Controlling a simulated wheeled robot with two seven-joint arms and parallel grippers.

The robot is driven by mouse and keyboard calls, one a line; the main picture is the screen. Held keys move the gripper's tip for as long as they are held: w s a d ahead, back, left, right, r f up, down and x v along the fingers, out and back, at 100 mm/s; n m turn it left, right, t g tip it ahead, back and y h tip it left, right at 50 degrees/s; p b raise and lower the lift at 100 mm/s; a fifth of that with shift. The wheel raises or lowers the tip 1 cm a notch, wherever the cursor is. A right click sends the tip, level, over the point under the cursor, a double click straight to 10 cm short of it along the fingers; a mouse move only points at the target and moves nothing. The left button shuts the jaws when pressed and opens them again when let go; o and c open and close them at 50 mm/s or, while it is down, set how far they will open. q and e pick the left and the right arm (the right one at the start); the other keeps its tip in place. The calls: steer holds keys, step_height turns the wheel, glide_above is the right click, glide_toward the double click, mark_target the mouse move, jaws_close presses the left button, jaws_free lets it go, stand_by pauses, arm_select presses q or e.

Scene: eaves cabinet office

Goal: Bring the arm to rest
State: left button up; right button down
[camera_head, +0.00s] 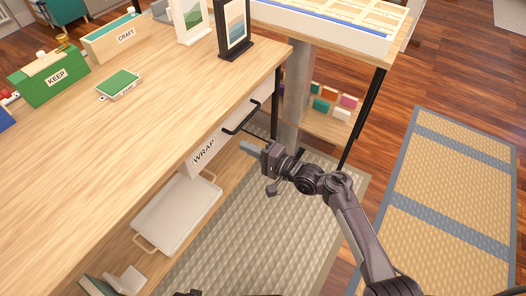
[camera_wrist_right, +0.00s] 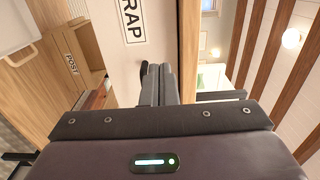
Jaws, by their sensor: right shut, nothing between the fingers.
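My right gripper (camera_head: 249,147) is shut and empty, held out in front of the desk on its bent arm. Its two grey fingers lie together in the right wrist view (camera_wrist_right: 160,84). In the head view the fingertips are just below the black handle (camera_head: 240,119) of the white drawer (camera_head: 226,128) marked WRAP. The drawer front (camera_wrist_right: 100,12) also shows in the right wrist view, with part of a dark handle (camera_wrist_right: 143,70) beside the fingers. I cannot tell whether they touch. My left gripper is not in view.
The wooden desk (camera_head: 140,120) bears a green KEEP box (camera_head: 48,80), a CRAFT box (camera_head: 116,38), a green-topped item (camera_head: 119,85) and picture frames. A white tray (camera_head: 176,214) lies below the desk. A side table (camera_head: 345,55) stands at the back. The woven rug (camera_head: 450,190) is clear.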

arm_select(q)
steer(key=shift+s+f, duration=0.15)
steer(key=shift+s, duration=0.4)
arm_select(e)
steer(key=v, duration=0.4)
steer(key=shift+s+d, duration=0.1)
steer(key=shift+d, duration=0.1)
steer(key=shift+f, duration=0.1)
